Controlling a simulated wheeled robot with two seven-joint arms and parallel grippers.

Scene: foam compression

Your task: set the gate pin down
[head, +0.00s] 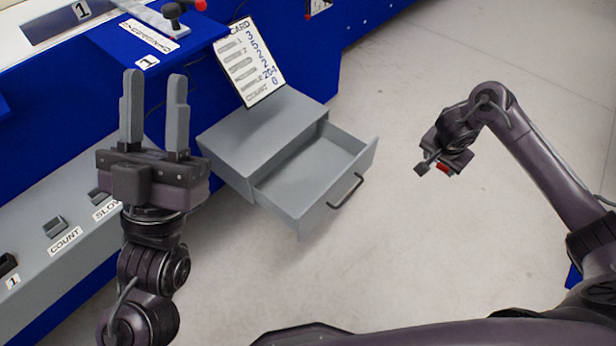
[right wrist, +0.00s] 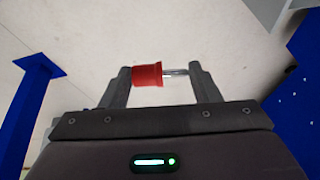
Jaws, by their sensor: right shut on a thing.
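The gate pin, with a red head (right wrist: 147,75) and a bright metal shank (right wrist: 176,72), lies crosswise between the fingers of my right gripper (right wrist: 165,84). That gripper is shut on it. In the head view my right gripper (head: 436,160) hangs over bare floor, right of the drawer, with a bit of the red head (head: 443,168) showing below it. My left gripper (head: 154,106) is open and empty, its fingers pointing up in front of the blue bench.
A grey drawer unit (head: 262,130) has its drawer (head: 318,205) pulled open and empty. A card (head: 250,65) with handwritten numbers stands behind it. The grey ledge (head: 45,225) with labelled switches is at left. A red-knobbed part (head: 200,5) is at the top. Floor at right is clear.

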